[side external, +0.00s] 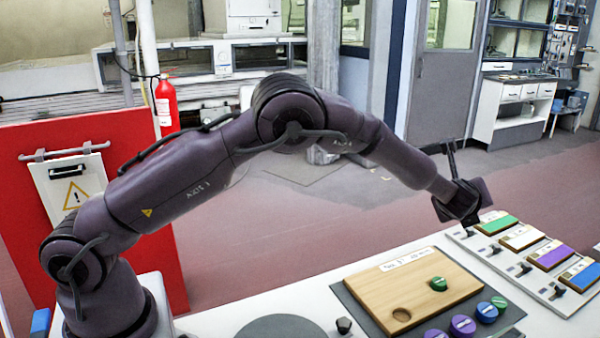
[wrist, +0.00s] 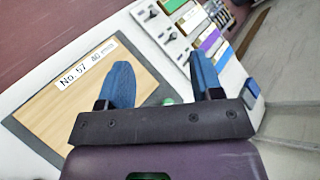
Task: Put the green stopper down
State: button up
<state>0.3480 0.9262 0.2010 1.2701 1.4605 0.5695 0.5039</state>
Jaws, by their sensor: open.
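A green stopper (side external: 438,284) is on the wooden board (side external: 390,285); I cannot tell whether it sits in a hole or on the surface. A second green stopper (side external: 499,302) is off the board, at the right end of a row of stoppers. My gripper (wrist: 160,58) is open, with its two blue fingers wide apart and nothing visible held between them. A small green patch (wrist: 168,101) shows low between the fingers, mostly hidden by the gripper body. In the side view my gripper is above and behind the board's right end, apart from both green stoppers.
The board has an empty round hole (side external: 401,315) near its front left. Purple stoppers (side external: 463,325) and a blue one (side external: 487,312) stand along its front. A white panel (side external: 530,262) with coloured blocks and black knobs lies to the right. A dark disc (side external: 280,327) is at left.

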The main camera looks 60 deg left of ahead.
jog(key=s+a+r+n+g, duration=0.2)
jog(key=s+a+r+n, duration=0.2)
jog(key=s+r+n, duration=0.45)
jog(key=s+a+r+n+g, duration=0.2)
jog(key=s+a+r+n, duration=0.35)
jog(key=s, duration=0.55)
jog(key=s+d+n+h, duration=0.2)
jog(key=s+n+h, duration=0.1)
jog(key=s, duration=0.9)
jog(key=s+d+f+n+g+h, duration=0.1)
jog(key=s+d+n+h, duration=0.2)
jog(key=s, duration=0.9)
jog(key=n, duration=0.2)
jog(key=shift+s+d+f+n, duration=0.15)
jog(key=shift+d+f+n, duration=0.05)
jog(key=shift+d+n, duration=0.1)
